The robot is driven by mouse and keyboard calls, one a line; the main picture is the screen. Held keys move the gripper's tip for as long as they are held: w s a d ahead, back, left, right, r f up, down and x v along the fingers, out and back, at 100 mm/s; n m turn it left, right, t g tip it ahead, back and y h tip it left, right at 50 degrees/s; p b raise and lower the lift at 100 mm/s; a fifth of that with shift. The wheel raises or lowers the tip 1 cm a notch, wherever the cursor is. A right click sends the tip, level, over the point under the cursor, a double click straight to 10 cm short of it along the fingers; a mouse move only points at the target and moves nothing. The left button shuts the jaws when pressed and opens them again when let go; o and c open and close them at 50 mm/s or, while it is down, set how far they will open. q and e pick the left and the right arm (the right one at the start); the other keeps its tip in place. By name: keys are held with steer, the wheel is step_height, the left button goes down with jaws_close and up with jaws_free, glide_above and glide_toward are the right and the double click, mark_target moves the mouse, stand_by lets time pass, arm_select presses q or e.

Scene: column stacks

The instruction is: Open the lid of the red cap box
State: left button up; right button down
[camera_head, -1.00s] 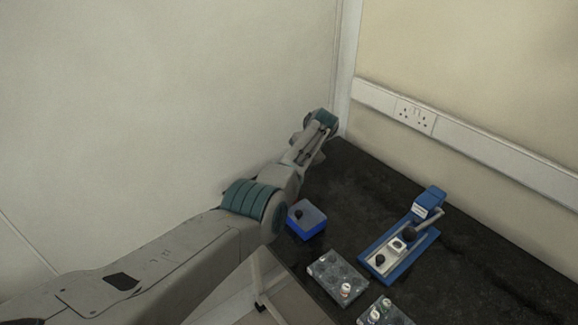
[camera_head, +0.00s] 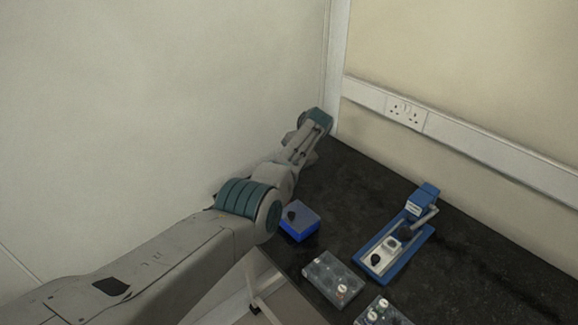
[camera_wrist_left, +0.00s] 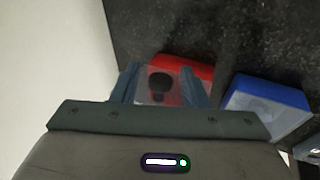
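The red cap box shows in the left wrist view (camera_wrist_left: 190,68), with a black knob (camera_wrist_left: 160,84) on a pale, see-through-looking top. My left gripper (camera_wrist_left: 160,92) has its two fingers spread on either side of the knob. I cannot tell whether the fingers touch the box. My right gripper is in neither view.
A blue box (camera_head: 300,228) with a black knob stands beside the red one, close to my arm; it also shows in the wrist view (camera_wrist_left: 266,104). Grey trays (camera_head: 332,277) and a blue-based device (camera_head: 378,262) stand to the right. A wall borders the table's left side.

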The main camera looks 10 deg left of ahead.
arm_select(q)
steer(key=shift+r, duration=0.1)
steer(key=w+b+v, duration=0.1)
steer(key=b+v, duration=0.1)
steer(key=v, duration=0.8)
steer(key=shift+s+d+r, duration=0.2)
steer(key=shift+s+r, duration=0.1)
steer(key=shift+s, duration=0.25)
